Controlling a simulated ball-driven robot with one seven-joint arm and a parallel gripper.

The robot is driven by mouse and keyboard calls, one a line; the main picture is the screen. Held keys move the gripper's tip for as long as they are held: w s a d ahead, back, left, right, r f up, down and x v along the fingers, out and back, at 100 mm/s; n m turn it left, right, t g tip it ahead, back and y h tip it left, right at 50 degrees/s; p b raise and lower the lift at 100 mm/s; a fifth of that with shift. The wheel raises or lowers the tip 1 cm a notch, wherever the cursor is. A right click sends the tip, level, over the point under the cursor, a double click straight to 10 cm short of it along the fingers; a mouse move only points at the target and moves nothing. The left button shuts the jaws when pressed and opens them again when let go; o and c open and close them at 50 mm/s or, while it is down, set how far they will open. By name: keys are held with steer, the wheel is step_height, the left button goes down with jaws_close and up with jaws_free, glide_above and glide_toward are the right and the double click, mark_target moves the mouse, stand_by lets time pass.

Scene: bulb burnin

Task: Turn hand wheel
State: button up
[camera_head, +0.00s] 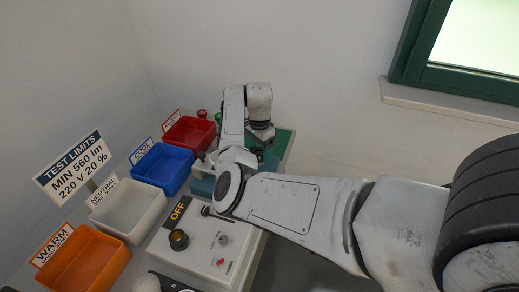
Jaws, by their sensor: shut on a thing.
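My gripper (259,153) points down at the far right end of the bench, over a teal device (270,164). It is small and dark here, and my own arm hides part of it. It is shut on a small part at the device, which I take to be the hand wheel. The wheel's rim and its angle cannot be made out. More of the teal device shows to the left of my forearm.
Orange (84,262), white (128,208), blue (163,168) and red (190,134) bins line the wall. A white control box (197,255) with a dark knob (179,240) and an OFF label stands in front. A limits sign (75,168) stands at left.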

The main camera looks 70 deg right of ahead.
mark_target(259, 152)
stand_by(0.4)
steer(key=o, duration=1)
steer(key=shift+o, duration=0.2)
step_height(259, 152, up, 11)
steer(key=b, duration=0.1)
steer(key=shift+f, duration=0.1)
